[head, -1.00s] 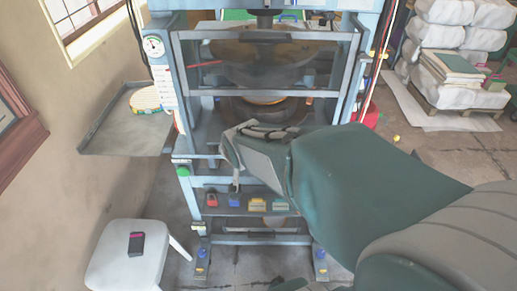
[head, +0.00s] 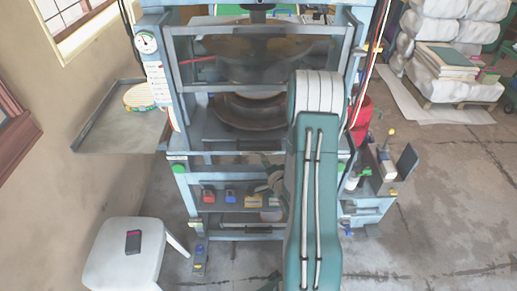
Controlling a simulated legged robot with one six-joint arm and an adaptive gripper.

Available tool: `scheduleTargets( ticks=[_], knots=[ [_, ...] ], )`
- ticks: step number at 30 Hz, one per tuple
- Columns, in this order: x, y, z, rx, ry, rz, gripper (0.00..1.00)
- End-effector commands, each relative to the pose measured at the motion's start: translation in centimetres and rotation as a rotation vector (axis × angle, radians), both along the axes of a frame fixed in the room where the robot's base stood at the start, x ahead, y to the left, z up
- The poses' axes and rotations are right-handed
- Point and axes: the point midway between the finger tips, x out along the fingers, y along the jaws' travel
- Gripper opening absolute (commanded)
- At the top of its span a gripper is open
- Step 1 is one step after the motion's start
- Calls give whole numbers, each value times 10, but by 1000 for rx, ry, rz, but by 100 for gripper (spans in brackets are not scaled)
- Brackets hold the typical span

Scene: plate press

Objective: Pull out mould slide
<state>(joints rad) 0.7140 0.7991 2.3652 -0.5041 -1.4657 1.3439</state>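The press (head: 170,80) stands in the middle of the head view, with a blue-grey frame. Inside its lower opening sits a dark round mould (head: 240,112) on a flat grey slide plate (head: 220,136). A bar of the frame crosses in front of the mould's top. My green arm hangs in front of the press's right half and hides the right part of the mould and slide. A small grey piece (head: 272,180) beside the arm, below the slide, may be part of my gripper. Its fingers do not show clearly, so its opening and any contact are hidden.
A white stool (head: 125,260) with a dark phone-like device (head: 133,241) stands front left. A side shelf (head: 110,125) holds a round plate. Padlocks and small boxes lie on a lower shelf (head: 230,205). A blue-grey cart (head: 370,200) stands right.

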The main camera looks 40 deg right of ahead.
Motion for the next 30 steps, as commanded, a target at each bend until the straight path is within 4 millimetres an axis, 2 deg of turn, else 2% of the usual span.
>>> scheduleTargets(
  ticks=[1,6,11,14,24,30],
  knots=[
    [-9,-4,-12,54,-37,-17,34],
    [-27,-8,-25,166,-148,-41,34],
    [-25,-9,-25,186,-172,-42,34],
    [-13,-12,-25,183,-172,-39,34],
    [48,-26,-25,182,-171,-39,34],
    [70,-32,-25,183,-170,-41,34]
  ],
)
